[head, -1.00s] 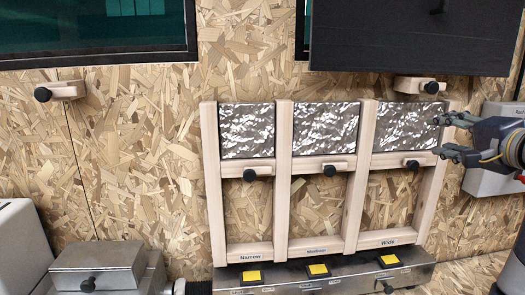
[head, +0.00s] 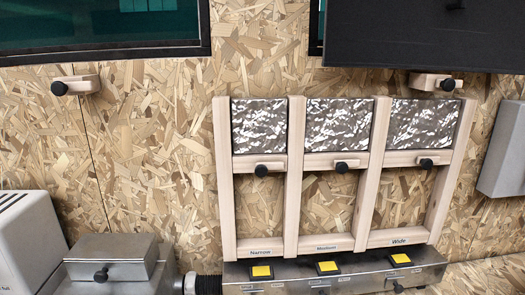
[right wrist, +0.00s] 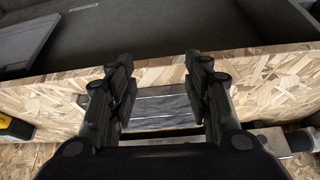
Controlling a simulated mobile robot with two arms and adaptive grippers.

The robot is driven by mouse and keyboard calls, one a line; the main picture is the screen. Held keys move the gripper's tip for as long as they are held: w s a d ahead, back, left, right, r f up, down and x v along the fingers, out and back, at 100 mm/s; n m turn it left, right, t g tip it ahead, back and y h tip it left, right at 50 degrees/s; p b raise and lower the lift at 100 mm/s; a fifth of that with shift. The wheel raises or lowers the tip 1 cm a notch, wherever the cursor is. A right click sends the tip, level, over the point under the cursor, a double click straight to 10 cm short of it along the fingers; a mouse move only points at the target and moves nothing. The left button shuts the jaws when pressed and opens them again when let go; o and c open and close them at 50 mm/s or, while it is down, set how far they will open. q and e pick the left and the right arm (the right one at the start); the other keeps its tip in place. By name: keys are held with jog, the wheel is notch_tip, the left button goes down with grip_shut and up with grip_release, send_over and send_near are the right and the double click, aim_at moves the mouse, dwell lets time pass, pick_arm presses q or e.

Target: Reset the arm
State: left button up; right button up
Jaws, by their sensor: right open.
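My right gripper (right wrist: 158,80) shows in the right wrist view with its two dark fingers spread apart and nothing between them. Behind the fingers are a chipboard panel edge and a grey metallic surface. Neither gripper is in the head view. The head view shows a wooden frame with three bays, labelled Narrow (head: 260,253), Medium (head: 326,248) and Wide (head: 399,240). Each bay has a crinkled silver panel (head: 259,126) at its top and a wooden bar with a black knob (head: 261,171) below it.
A metal box with several yellow buttons (head: 327,267) runs below the frame. A metal box with a knob (head: 110,258) stands at lower left. A dark raised panel (head: 425,40) hangs at upper right, and a grey box (head: 503,150) is on the right wall.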

jog(key=s+a+f+n+g, duration=0.2)
jog(key=s+a+f, duration=0.15)
jog(key=s, duration=0.55)
notch_tip(320, 180, down, 28)
jog(key=s+d+g, duration=0.1)
jog(key=s, duration=0.1)
jog(key=s+d+f+g, duration=0.1)
jog(key=s+d+f, duration=0.2)
jog(key=s+f, duration=1)
jog(key=s, duration=0.3)
jog(key=shift+f, duration=0.3)
jog(key=shift+s, duration=0.1)
